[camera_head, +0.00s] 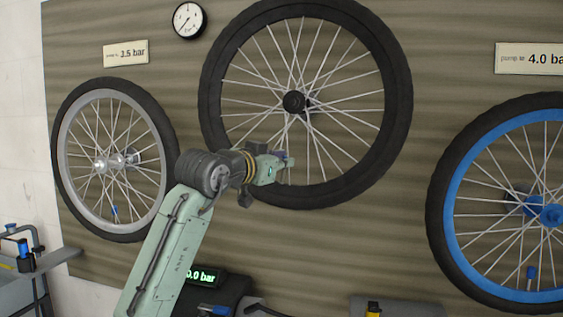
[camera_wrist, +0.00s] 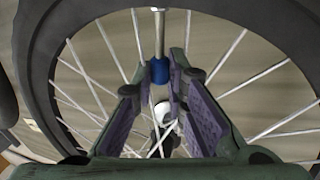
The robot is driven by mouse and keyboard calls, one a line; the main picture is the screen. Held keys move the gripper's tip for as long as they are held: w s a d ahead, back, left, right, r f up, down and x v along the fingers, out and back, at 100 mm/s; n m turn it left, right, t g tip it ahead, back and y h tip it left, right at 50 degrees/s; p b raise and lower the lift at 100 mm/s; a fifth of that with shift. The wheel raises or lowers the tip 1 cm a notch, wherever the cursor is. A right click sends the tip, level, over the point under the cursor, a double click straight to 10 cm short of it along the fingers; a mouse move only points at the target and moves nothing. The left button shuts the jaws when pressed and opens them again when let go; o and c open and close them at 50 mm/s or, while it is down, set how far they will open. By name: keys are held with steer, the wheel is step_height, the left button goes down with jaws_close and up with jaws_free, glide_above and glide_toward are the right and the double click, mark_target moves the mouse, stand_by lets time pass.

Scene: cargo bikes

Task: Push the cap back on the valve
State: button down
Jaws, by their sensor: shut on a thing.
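My gripper (camera_head: 281,160) is at the lower part of the black-rimmed middle wheel (camera_head: 213,120), among its spokes. In the wrist view, the purple-padded fingers of my gripper (camera_wrist: 164,78) are closed around a small blue cap (camera_wrist: 159,71) at their tips. A thin pale valve stem (camera_wrist: 158,32) runs from the rim at the top of that view down to the cap. Cap and stem are in line and appear to touch; how deep the stem sits in the cap cannot be seen. In the head view my gripper hides the cap and valve.
A grey-rimmed wheel (camera_head: 65,120) hangs left and a blue-rimmed wheel (camera_head: 449,215) right, each with a blue valve piece. A round gauge (camera_head: 188,20) is on the wall. A display (camera_head: 205,276) reading 0.0 bar stands below. Spokes surround my fingers closely.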

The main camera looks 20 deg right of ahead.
steer(key=shift+f, duration=0.3)
stand_by(0.5)
steer(key=c, duration=1.5)
jaws_free()
steer(key=o, duration=0.3)
steer(key=b+v, duration=0.1)
steer(key=v, duration=0.9)
